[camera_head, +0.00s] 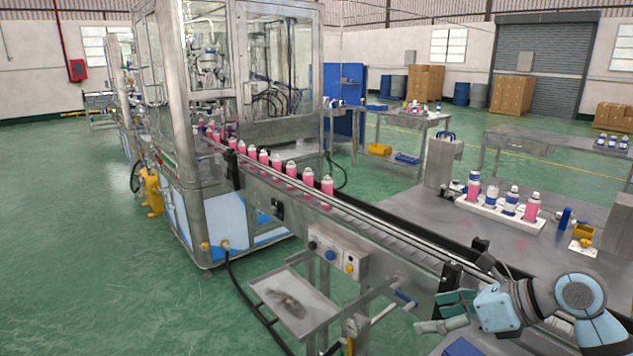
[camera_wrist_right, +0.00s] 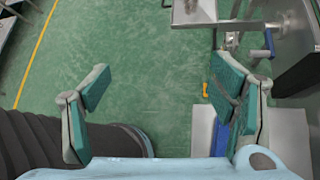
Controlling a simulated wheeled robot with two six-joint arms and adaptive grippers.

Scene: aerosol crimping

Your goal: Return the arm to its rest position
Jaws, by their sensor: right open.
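My right gripper (camera_head: 437,314) is at the lower right of the head view, beside the near end of the conveyor. Its fingers point left. In the right wrist view the two green-padded fingers of my right gripper (camera_wrist_right: 160,88) stand wide apart. Only green floor shows between them, so it is open and empty. My right arm (camera_head: 560,300) reaches in from the lower right corner. My left gripper shows in neither view.
A conveyor (camera_head: 385,250) carries a row of pink cans (camera_head: 291,169) from the glass-walled machine (camera_head: 270,70). A white rack (camera_head: 500,214) with several cans stands on the metal table (camera_head: 420,205). A metal tray (camera_head: 296,300) sits below the conveyor. Open green floor (camera_head: 80,230) lies left.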

